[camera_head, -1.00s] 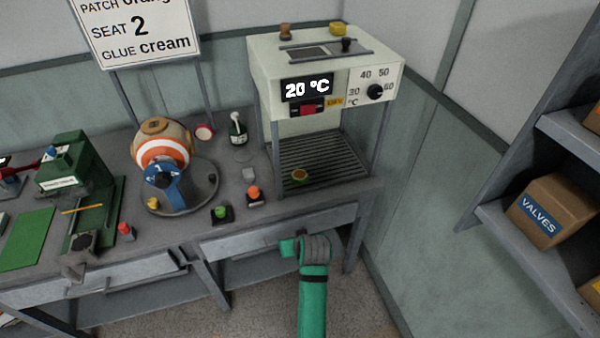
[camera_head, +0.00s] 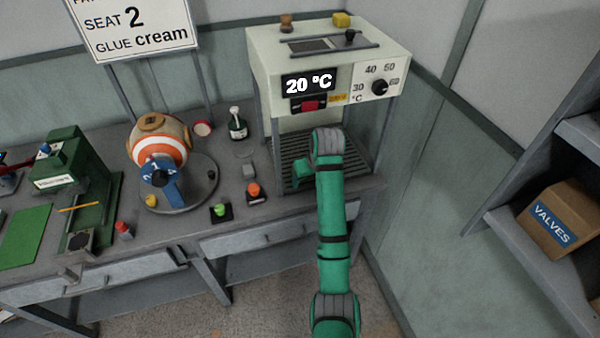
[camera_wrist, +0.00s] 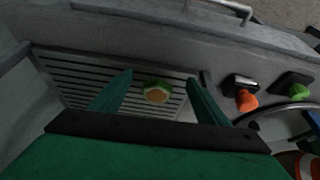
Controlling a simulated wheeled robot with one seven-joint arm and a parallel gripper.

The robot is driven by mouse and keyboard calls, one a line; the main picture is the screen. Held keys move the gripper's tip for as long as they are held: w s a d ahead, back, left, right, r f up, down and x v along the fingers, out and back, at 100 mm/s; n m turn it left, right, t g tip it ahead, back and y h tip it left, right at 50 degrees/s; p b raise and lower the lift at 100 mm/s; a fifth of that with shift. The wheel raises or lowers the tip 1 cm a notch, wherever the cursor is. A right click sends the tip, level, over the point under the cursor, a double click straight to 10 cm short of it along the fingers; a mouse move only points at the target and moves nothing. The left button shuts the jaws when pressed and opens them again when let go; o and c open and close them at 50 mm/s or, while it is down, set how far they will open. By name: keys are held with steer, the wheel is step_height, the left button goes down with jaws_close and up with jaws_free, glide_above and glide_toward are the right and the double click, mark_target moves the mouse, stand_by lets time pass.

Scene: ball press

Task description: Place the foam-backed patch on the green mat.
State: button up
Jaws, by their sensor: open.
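The patch (camera_wrist: 156,93), a small green-rimmed piece with an orange-tan top, lies on the slatted rack (camera_wrist: 75,78) under the heater. In the wrist view it shows between my open gripper's fingers (camera_wrist: 160,77), apart from both of them. In the head view my gripper reaches in over the rack's front left, and my arm hides the patch. The foam backing cannot be made out. The green mat (camera_head: 24,236) lies flat and bare on the bench at the far left, left of the green press (camera_head: 72,170).
The heater (camera_head: 330,60) reads 20 °C and stands on posts around the rack. Orange (camera_head: 253,190) and green (camera_head: 220,210) knobs stand left of the rack.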

steer(key=shift+w+a, duration=0.25)
steer(key=shift+w, duration=0.35)
steer(key=shift+w+a, duration=0.25)
steer(key=shift+w, duration=0.35)
steer(key=shift+w+a, duration=0.25)
steer(key=shift+w, duration=0.35)
steer(key=shift+w+a, duration=0.2)
steer(key=shift+w, duration=0.8)
steer(key=shift+x, duration=1.1)
steer(key=shift+w+a+f, duration=0.25)
steer(key=shift+f, duration=0.2)
steer(key=c, duration=1.2)
steer(key=shift+r, duration=0.1)
